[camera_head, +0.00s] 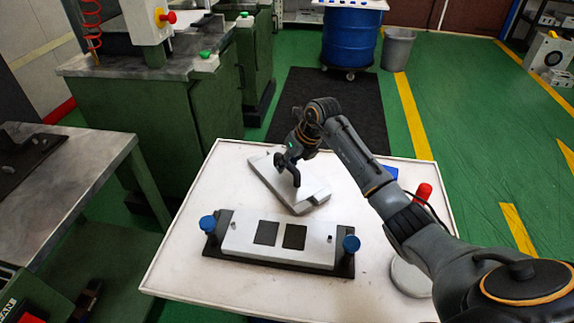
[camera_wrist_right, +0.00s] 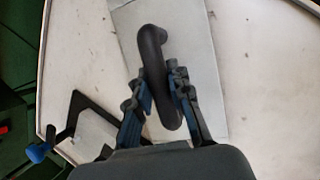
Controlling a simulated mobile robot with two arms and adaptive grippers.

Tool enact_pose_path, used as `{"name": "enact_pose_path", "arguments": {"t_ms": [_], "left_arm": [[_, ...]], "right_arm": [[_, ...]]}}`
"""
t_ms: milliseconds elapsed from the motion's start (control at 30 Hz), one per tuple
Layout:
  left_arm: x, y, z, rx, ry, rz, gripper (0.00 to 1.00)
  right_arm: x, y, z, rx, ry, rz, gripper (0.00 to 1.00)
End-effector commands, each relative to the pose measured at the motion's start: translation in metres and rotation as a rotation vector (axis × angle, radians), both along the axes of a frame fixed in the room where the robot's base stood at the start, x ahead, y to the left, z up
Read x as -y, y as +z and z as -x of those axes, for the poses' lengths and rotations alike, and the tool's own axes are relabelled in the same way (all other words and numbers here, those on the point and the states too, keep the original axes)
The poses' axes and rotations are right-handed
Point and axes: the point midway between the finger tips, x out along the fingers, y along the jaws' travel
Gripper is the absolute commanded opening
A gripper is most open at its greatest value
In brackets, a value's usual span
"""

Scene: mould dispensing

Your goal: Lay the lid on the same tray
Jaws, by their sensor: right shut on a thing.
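The lid (camera_head: 312,186) is a flat light-grey plate with a curved black handle (camera_head: 296,178). It is over the back middle of the white tray-like tabletop (camera_head: 185,265), set at a slant. I cannot tell whether it rests there or hangs just above. My right gripper (camera_head: 286,160) is shut on the handle. In the right wrist view the fingers (camera_wrist_right: 163,88) flank the black handle (camera_wrist_right: 152,50), with the lid (camera_wrist_right: 200,40) beneath. The gripper and handle hide part of the lid. My left gripper is not in view.
In front of the lid stands a mould (camera_head: 235,237) on a black base with blue knobs (camera_head: 351,244) and two dark square recesses. A red-capped item (camera_head: 423,192) and a round pale disc (camera_head: 408,278) are at the right. The tabletop's front left is clear.

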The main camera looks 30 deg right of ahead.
Motion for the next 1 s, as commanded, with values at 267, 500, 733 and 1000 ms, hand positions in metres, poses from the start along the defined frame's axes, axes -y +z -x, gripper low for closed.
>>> {"name": "enact_pose_path", "arguments": {"t_ms": [267,500,733,1000], "left_arm": [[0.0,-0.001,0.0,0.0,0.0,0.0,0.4],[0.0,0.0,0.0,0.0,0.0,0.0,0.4],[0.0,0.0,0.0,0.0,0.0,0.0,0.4],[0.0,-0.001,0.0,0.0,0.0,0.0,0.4]], "right_arm": [[0.0,-0.002,0.0,0.0,0.0,0.0,0.42],[0.0,-0.001,0.0,0.001,0.0,0.0,0.42],[0.007,0.022,0.007,0.004,-0.001,0.003,0.42],[0.02,0.075,0.028,0.005,0.0,0.003,0.42]]}}
